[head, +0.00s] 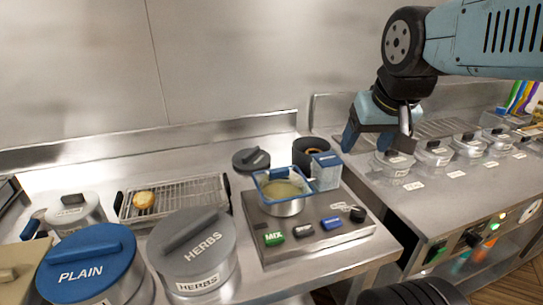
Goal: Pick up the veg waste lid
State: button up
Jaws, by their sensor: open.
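A dark grey round lid (251,160) with a bar handle lies on the steel counter near the back wall. Its lettering is too small to read, so I cannot be sure it is the veg waste lid. A dark round container (311,151), open at the top with something orange inside, stands to its right. My gripper (376,141) is open and empty, pointing down above the front left of the right-hand counter, near a small lidded jar (392,165). It is well to the right of the dark lid and apart from it.
Large PLAIN (85,262) and HERBS (194,250) tubs stand in front.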

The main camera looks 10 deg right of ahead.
jog(key=shift+m+g+h, duration=0.3)
jog(key=shift+m+g, duration=0.1)
jog(key=shift+m, duration=0.5)
jog(key=w+a, duration=0.1)
jog(key=w, duration=0.2)
jog(key=w+a+r, duration=0.1)
jog(key=w, duration=0.5)
jog(key=shift+w+a+r, duration=0.2)
jog(key=shift+w+a, duration=0.15)
jog(key=shift+a, duration=0.05)
jog(key=c, duration=0.3)
jog(key=m+g+h, duration=0.1)
jog(key=m+h, duration=0.1)
jog(key=m, duration=0.3)
send_over(251, 152)
jog(key=s+a, duration=0.1)
jog(key=s, duration=0.1)
notch_tip(251, 152, down, 20)
jog(key=shift+s+r, duration=0.1)
jog(key=shift+r, duration=0.05)
jog(key=shift+c, duration=0.2)
jog(key=shift+a+x, duration=0.1)
jog(key=shift+x, duration=1.15)
jog(key=shift+a+x, duration=0.15)
jog(key=shift+x, duration=1.05)
